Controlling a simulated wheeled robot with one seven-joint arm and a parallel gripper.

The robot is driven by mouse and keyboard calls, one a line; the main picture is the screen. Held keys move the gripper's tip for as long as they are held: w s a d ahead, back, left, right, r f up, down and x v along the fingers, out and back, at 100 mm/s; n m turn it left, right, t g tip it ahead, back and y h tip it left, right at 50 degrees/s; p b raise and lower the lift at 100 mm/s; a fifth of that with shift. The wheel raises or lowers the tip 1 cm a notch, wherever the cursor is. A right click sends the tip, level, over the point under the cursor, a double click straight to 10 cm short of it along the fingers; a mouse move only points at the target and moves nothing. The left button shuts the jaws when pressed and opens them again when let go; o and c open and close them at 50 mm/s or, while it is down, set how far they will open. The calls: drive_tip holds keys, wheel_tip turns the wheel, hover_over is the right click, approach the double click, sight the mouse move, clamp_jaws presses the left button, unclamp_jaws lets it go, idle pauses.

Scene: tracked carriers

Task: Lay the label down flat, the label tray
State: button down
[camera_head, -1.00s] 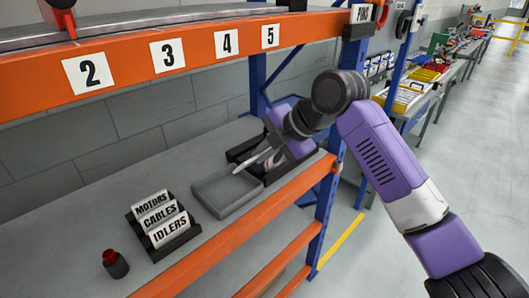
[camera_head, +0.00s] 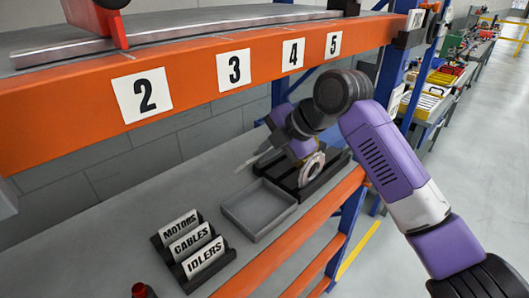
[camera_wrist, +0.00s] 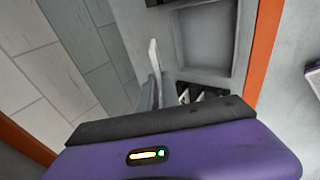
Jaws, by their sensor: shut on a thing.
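My gripper (camera_head: 262,153) is shut on a thin white label (camera_head: 245,164), seen nearly edge-on above the shelf. The wrist view shows the label (camera_wrist: 154,56) standing up from between the fingertips (camera_wrist: 156,88); its printed face cannot be read. The label tray (camera_head: 232,217) is a shallow grey open tray on the shelf, and it looks empty. In the head view the label is above and behind the tray's far left side. In the wrist view the tray (camera_wrist: 240,40) is to the right of the label, apart from it.
A black rack (camera_head: 190,286) holds cards reading MOTORS, CABLES and IDLERS, left of the tray. A dark holder (camera_head: 337,168) with a round pale part (camera_head: 311,170) stands right of the tray. An orange beam (camera_head: 195,80) runs overhead. The shelf's back left is clear.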

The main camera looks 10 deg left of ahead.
drive_tip(key=shift+w+a, duration=0.15)
drive_tip(key=shift+a, duration=0.05)
drive_tip(key=shift+a+f, duration=0.1)
drive_tip(key=shift+f, duration=0.5)
drive_tip(key=shift+d+f, duration=0.2)
drive_tip(key=shift+f, duration=0.1)
drive_tip(key=b, duration=0.2)
hover_over(263, 212)
wheel_tip(263, 212, down, 5)
drive_tip(key=shift+f+b, duration=1.8)
drive_tip(key=shift+f, duration=1.7)
drive_tip(key=c, duration=1.5)
unclamp_jaws()
